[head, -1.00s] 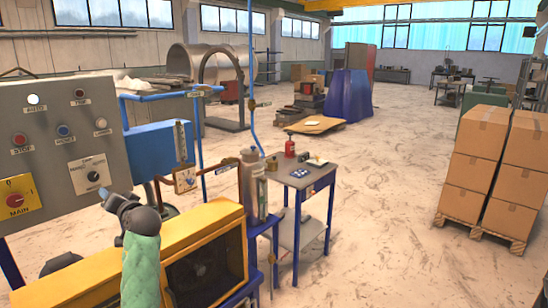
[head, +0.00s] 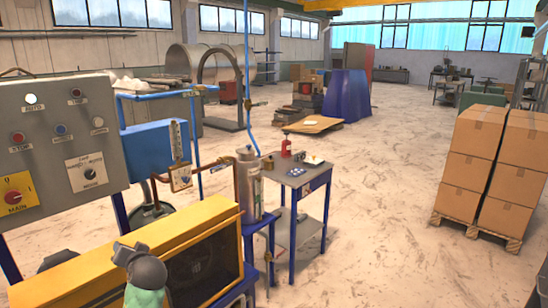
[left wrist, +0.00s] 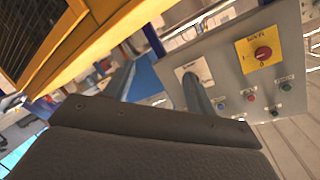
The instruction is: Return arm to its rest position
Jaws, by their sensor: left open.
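My left arm shows at the bottom left of the head view, its dark grey end (head: 140,265) above a green sleeve, in front of the yellow chamber housing (head: 185,235). The fingertips are hard to make out there. In the left wrist view my left gripper (left wrist: 160,74) has its two fingers apart with nothing between them. The grey control panel (head: 60,140) stands beyond the arm at the left; it also shows tilted in the left wrist view (left wrist: 228,72), behind the fingers. My right gripper is in neither view.
A metal cylinder (head: 249,185) stands on a blue stand right of the yellow housing. Beyond is a small grey-topped table (head: 300,178) with a red bottle (head: 286,147). Stacked cartons (head: 470,150) stand on a pallet at right.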

